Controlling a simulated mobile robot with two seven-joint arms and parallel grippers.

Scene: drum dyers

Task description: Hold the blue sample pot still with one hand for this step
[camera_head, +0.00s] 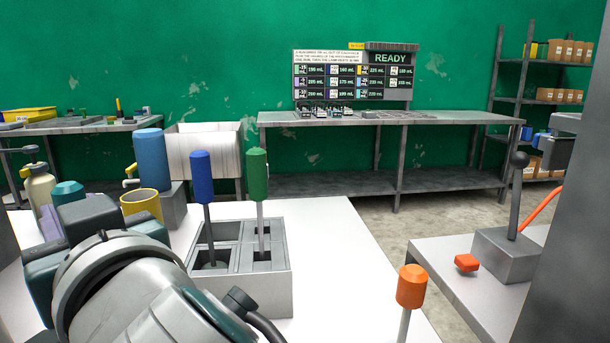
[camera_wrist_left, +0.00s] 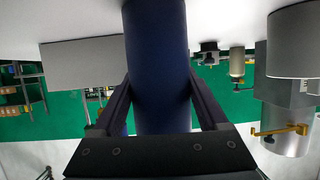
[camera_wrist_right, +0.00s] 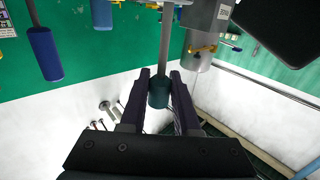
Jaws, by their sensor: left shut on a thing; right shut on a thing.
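In the left wrist view a dark blue cylinder (camera_wrist_left: 157,50), likely the blue sample pot, stands between the fingers of my left gripper (camera_wrist_left: 160,82), which is shut on it. Its far end reaches a white surface. In the right wrist view my right gripper (camera_wrist_right: 160,76) is shut on a dark teal handle (camera_wrist_right: 159,93) with a grey rod (camera_wrist_right: 167,35). In the head view a large white and teal arm of mine fills the lower left and hides part of the table. Both gripper tips are hidden there. A lighter blue cylinder (camera_head: 152,158) stands behind the arm.
A white holder (camera_head: 267,289) carries blue (camera_head: 202,178) and green (camera_head: 257,175) handled tools. A yellow cup (camera_head: 140,204) is beside my arm. An orange handle (camera_head: 411,286) rises at the front. A lever box (camera_head: 507,256) stands right.

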